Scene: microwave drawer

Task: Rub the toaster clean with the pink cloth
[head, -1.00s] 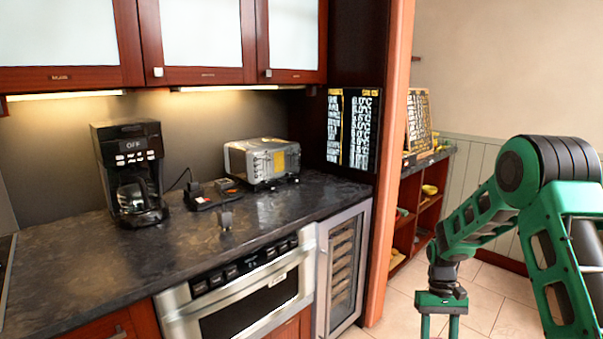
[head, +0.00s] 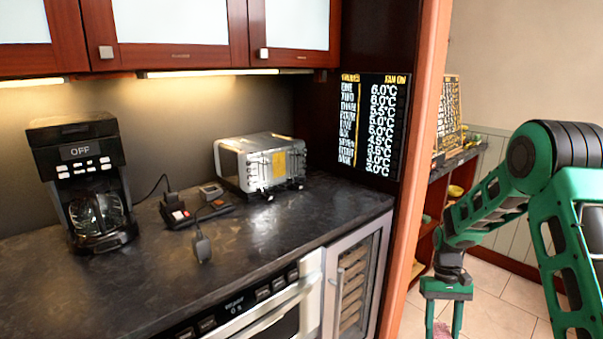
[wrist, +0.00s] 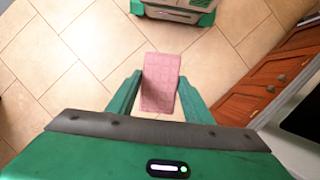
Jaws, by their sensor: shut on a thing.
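The toaster (head: 262,163) is a silver box with dark levers and a yellow label, upright near the back of the dark counter. My gripper (head: 443,322) hangs low at the right of the head view, beyond the counter's right end and apart from the toaster. In the wrist view my gripper (wrist: 158,100) is shut on the pink cloth (wrist: 160,82), a flat rectangle with a grid pattern held above the tiled floor. Only a small piece of the cloth (head: 441,330) shows at the bottom of the head view.
A black coffee maker (head: 84,182) stands at the left on the counter (head: 150,275). Small black items with a cord (head: 195,213) lie beside the toaster. A reddish post (head: 413,170) rises between the counter and my arm. Cabinets (head: 180,35) hang above.

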